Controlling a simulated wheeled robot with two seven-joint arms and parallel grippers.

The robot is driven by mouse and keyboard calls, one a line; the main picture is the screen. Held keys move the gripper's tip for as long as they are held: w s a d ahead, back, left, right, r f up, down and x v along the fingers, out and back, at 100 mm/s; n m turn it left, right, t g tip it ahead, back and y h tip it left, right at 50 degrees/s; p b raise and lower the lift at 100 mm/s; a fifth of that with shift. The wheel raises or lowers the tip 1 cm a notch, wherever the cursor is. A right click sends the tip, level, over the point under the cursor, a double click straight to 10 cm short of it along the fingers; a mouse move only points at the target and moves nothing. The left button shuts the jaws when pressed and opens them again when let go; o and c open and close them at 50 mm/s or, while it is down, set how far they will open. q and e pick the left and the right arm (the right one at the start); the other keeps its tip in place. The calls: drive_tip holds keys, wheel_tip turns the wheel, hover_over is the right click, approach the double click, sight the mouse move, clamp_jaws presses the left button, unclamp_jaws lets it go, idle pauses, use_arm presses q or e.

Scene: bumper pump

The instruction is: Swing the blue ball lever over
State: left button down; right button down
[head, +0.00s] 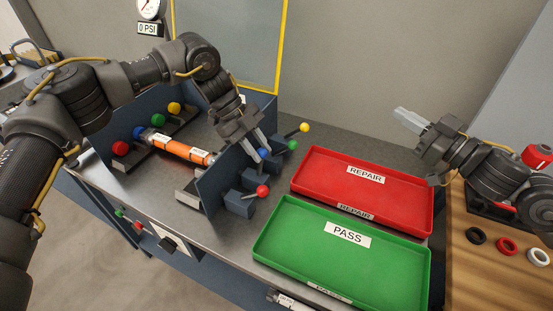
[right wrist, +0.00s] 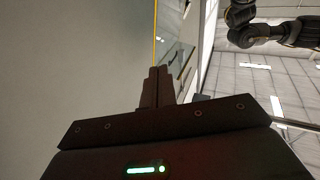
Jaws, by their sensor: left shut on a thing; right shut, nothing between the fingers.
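The blue ball lever (head: 264,153) stands on the right side of the dark blue panel, in a row with red, green and yellow ball levers. My left gripper (head: 258,148) reaches down from above, and its fingers are shut on the blue ball lever, partly hiding it. My right gripper (head: 408,120) is shut and empty, raised in the air above the area behind the red tray. Its shut fingers also show in the right wrist view (right wrist: 157,85), pointing away from the bench.
The red ball lever (head: 262,191) is nearer, and the green (head: 292,146) and yellow (head: 304,127) levers are farther back. An orange cylinder (head: 182,150) lies left of the panel. The red REPAIR tray (head: 410,180) and green PASS tray (head: 390,265) lie to the right. A gauge (head: 149,8) reads 0 PSI.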

drive_tip(key=s+a+f+n+g+y, duration=0.1)
drive_tip(key=s+a+f+g, duration=0.1)
drive_tip(key=a+f, duration=0.55)
drive_tip(key=n+g+y, duration=0.1)
drive_tip(key=g, duration=0.1)
approach(266, 154)
drive_tip(key=x, duration=0.7)
drive_tip(key=shift+f, duration=0.2)
drive_tip(key=shift+w, duration=0.1)
use_arm(q)
drive_tip(key=shift+s+d+r, duration=0.1)
drive_tip(key=shift+s+d, duration=0.1)
use_arm(e)
drive_tip(key=shift+w+a+r, duration=0.2)
drive_tip(key=shift+a+r, duration=0.05)
drive_tip(key=shift+a, duration=0.3)
use_arm(q)
drive_tip(key=c, duration=1.4)
unclamp_jaws()
drive_tip(key=shift+o, duration=1.3)
drive_tip(key=shift+w, duration=0.1)
use_arm(e)
drive_tip(key=shift+w+f, duration=0.1)
use_arm(q)
drive_tip(key=shift+w+a, duration=0.1)
